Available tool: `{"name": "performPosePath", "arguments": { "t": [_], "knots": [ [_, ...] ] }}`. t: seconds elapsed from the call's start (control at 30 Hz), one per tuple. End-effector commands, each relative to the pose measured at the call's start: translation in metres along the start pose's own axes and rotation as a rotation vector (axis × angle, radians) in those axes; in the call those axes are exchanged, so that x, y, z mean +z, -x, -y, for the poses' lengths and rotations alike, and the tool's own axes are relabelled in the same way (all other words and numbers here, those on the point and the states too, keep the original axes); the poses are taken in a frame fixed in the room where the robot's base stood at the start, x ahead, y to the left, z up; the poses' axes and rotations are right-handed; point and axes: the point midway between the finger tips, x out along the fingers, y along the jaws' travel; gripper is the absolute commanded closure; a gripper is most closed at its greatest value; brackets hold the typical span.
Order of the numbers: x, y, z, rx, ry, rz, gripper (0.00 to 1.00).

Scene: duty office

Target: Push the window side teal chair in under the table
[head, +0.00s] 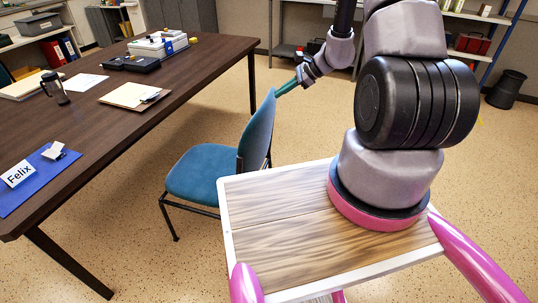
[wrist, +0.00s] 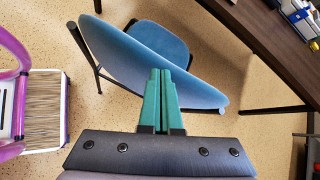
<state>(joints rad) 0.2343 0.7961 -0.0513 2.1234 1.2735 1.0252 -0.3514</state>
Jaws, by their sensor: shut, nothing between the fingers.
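The teal chair (head: 203,172) stands upright on the floor to the right of the dark brown table (head: 190,62), its seat toward the table and its backrest (head: 258,136) away from it. A strip of floor shows between the seat and the table's edge. My gripper (head: 277,93) has green fingers, shut and empty, at the top of the backrest. In the wrist view the fingertips (wrist: 161,72) overlap the backrest (wrist: 130,62), with the seat (wrist: 160,42) beyond. I cannot tell whether they touch it.
On the table are a blue mat (head: 42,178) with a "Felix" card, a clipboard (head: 133,94), a dark mug (head: 55,88) and a black case (head: 130,63). A table leg (head: 70,263) stands at front left. A black bin (head: 506,89) stands far right. Floor behind the chair is clear.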

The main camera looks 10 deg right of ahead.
Motion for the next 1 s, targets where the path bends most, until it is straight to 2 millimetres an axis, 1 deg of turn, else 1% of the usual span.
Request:
{"name": "performPosePath", "arguments": {
  "t": [0.03, 0.07, 0.1, 0.17, 0.2, 0.3, 0.4, 0.53, 0.67, 0.73, 0.87, 1.0],
  "knots": [
    [-0.029, -0.017, -0.01, -0.009, -0.074, -0.004, 1.0],
    [-0.044, -0.026, -0.015, -0.019, -0.115, -0.007, 1.0],
    [-0.064, -0.037, -0.022, -0.032, -0.166, -0.013, 1.0],
    [-0.092, -0.053, -0.034, -0.052, -0.241, -0.024, 1.0],
    [-0.11, -0.063, -0.043, -0.065, -0.287, -0.033, 1.0],
    [-0.149, -0.082, -0.066, -0.091, -0.385, -0.057, 1.0],
    [-0.175, -0.096, -0.084, -0.11, -0.449, -0.078, 1.0],
    [-0.193, -0.104, -0.098, -0.123, -0.495, -0.093, 1.0],
    [-0.198, -0.114, -0.1, -0.127, -0.504, -0.097, 1.0],
    [-0.199, -0.123, -0.1, -0.126, -0.503, -0.096, 1.0],
    [-0.201, -0.148, -0.098, -0.124, -0.502, -0.096, 1.0],
    [-0.205, -0.179, -0.095, -0.124, -0.502, -0.096, 1.0]
  ]
}}
